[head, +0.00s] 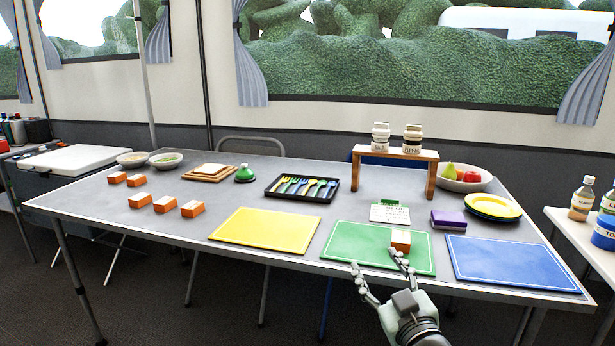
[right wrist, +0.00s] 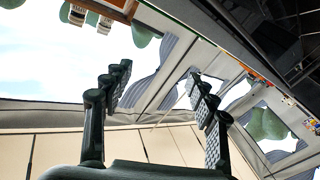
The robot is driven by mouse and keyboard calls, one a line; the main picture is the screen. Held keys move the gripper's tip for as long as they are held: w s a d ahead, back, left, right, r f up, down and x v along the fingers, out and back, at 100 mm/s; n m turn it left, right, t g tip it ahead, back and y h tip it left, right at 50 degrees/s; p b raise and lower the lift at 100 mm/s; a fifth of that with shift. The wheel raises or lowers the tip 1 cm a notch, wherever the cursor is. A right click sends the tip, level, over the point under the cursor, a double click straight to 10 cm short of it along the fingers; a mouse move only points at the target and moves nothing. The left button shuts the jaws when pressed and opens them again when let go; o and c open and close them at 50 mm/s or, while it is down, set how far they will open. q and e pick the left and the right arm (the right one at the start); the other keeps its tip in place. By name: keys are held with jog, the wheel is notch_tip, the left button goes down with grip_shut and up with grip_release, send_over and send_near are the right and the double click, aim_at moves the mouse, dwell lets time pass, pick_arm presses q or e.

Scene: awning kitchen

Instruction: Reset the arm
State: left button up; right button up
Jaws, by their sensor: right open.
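My right gripper (head: 374,262) is open and empty in the head view, at the table's front edge before the green mat (head: 350,248). An orange block with a white top (head: 401,239) sits on the right part of that mat. One fingertip overlaps the picture just below the block; I cannot tell how far apart they are. In the right wrist view the two fingers (right wrist: 159,72) are spread with nothing between them, against the window and wall. My left gripper is not in view.
A yellow mat (head: 265,231) and a blue mat (head: 510,263) lie at either side. Several orange blocks (head: 165,203) stand at left. A black cutlery tray (head: 300,188), a wooden shelf with two jars (head: 396,155) and a purple box (head: 449,220) stand behind.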

jog(key=s+d+f+m+g+h, duration=0.2)
jog(key=s+d+f+g, duration=0.25)
jog(key=f, duration=0.65)
jog(key=s+d+f+m+g+h, duration=0.25)
jog(key=s+d+f, duration=0.3)
jog(key=f, duration=0.45)
pick_arm(q)
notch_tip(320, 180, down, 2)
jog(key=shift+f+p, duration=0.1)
jog(key=shift+p, duration=0.25)
pick_arm(e)
jog(key=s+d+f+g, duration=0.1)
jog(key=s+f+g, duration=0.3)
jog(key=s, duration=0.6)
jog(key=s+d+f+g, duration=0.2)
jog(key=s+f+g, duration=0.2)
jog(key=s+f, duration=0.5)
jog(key=shift+s, duration=1.2)
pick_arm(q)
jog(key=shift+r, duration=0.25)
pick_arm(e)
jog(key=shift+d+h, duration=0.1)
jog(key=shift+h, duration=0.15)
